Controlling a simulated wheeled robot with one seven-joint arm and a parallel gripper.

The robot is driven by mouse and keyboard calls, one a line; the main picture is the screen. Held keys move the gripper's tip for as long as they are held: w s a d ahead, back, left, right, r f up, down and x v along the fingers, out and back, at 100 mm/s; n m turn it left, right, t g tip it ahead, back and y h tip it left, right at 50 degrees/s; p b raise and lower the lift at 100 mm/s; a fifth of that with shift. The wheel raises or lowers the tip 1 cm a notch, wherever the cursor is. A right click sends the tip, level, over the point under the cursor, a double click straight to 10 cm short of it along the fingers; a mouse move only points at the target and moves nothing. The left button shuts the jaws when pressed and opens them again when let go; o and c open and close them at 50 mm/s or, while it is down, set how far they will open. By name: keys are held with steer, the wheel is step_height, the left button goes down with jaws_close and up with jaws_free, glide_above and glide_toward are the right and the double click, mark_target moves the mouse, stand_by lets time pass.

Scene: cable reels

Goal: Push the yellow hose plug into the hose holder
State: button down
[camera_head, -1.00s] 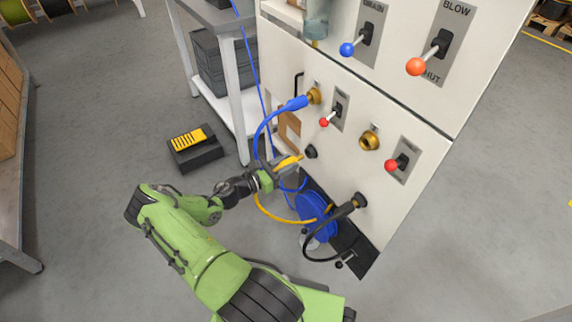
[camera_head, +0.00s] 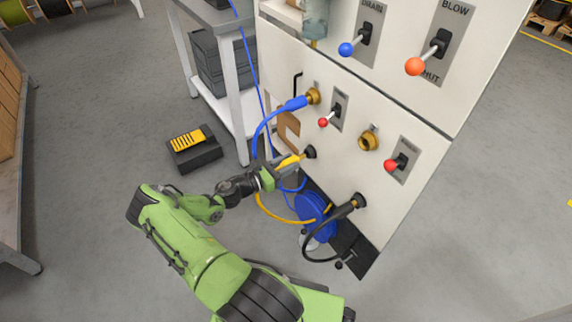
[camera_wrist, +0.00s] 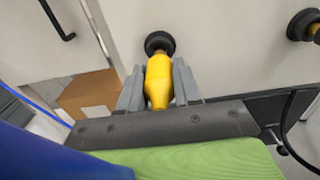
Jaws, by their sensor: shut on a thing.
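The yellow hose plug (camera_wrist: 158,80) is held between the two grey fingers of my gripper (camera_wrist: 158,88), which is shut on it. The plug's front end meets the black round hose holder (camera_wrist: 159,42) on the white panel in the wrist view. How deep the plug sits in it I cannot tell. In the head view my gripper (camera_head: 277,170) is at the panel's lower left, with the plug (camera_head: 290,160) pointing at the holder (camera_head: 309,152). The yellow hose (camera_head: 275,214) hangs from the plug in a loop below.
A blue hose (camera_head: 264,126) is plugged into a brass fitting above my gripper. A black hose (camera_head: 334,222) sits in another holder at the lower right. Levers and an empty brass fitting (camera_head: 368,140) are on the panel. A cardboard box (camera_wrist: 91,94) is at the left.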

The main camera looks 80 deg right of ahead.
steer(key=shift+x, duration=1.25)
steer(key=c, duration=0.7)
jaws_free()
steer(key=shift+w+a, duration=0.1)
steer(key=p+v, duration=0.2)
steer(key=v, duration=1.3)
steer(key=shift+w+a+p, duration=0.2)
steer(key=shift+p, duration=0.1)
